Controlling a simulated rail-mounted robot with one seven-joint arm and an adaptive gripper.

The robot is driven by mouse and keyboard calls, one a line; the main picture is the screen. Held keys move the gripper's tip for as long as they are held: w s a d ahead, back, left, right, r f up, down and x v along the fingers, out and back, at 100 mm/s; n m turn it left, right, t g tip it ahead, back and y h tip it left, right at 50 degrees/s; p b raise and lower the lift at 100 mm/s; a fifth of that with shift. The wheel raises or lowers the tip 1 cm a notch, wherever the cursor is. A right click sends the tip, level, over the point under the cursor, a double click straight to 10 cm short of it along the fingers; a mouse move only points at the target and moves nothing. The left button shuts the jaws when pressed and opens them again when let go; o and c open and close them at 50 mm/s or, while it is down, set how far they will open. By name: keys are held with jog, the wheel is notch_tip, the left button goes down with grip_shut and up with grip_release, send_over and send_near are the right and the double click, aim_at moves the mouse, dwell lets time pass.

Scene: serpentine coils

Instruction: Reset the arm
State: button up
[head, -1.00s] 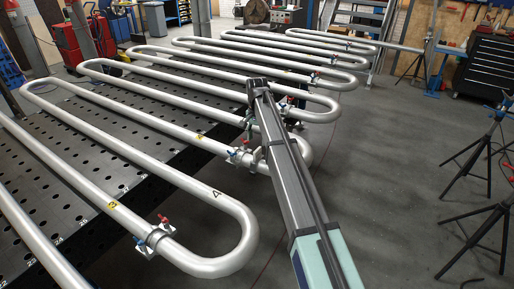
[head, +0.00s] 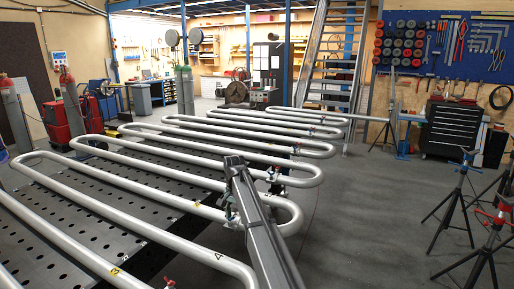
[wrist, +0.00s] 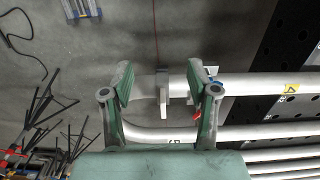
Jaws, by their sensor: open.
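My gripper (wrist: 166,88) shows in the wrist view with its two green-padded fingers spread apart and nothing gripped between them. Silver serpentine pipe coils (wrist: 262,84) run behind the fingers, with a light clamp or bracket (wrist: 163,98) visible in the gap. I cannot tell the distance from fingers to pipe. A red-and-blue clamp handle shows beside the right finger. In the head view, my arm reaches up from the bottom centre over the coils (head: 165,229); the gripper's fingers are not clear there.
A dark perforated table (head: 60,235) lies under the coils. Tripod stands (head: 462,200) stand at the right, beside a black tool chest (head: 452,130). A metal staircase (head: 333,60) rises behind. The grey floor (head: 375,200) between coils and tripods is open.

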jog(key=s+d+f+n, duration=0.2)
jog(key=s+d+f, duration=0.7)
jog(key=s+f, duration=0.15)
jog(key=s+d+f+n, duration=0.1)
jog(key=s+d+f, duration=0.85)
jog(key=f, duration=0.25)
jog(key=s+d+f+n, duration=0.1)
jog(key=s+d+f, duration=0.25)
jog(key=s, duration=0.55)
jog(key=s+d+f+n, duration=0.1)
jog(key=s+d+f, duration=0.2)
jog(key=s+f, duration=0.35)
jog(key=s+f+g, duration=0.2)
jog(key=s+f, duration=0.4)
jog(key=s, duration=0.4)
jog(key=s+f+g+b, duration=0.1)
jog(key=s+f+g, duration=0.1)
jog(key=s+f, duration=0.4)
jog(key=s+f+g, duration=0.2)
jog(key=s+f, duration=0.4)
jog(key=s, duration=0.8)
jog(key=shift+s+g, duration=0.3)
jog(key=shift+g, duration=0.1)
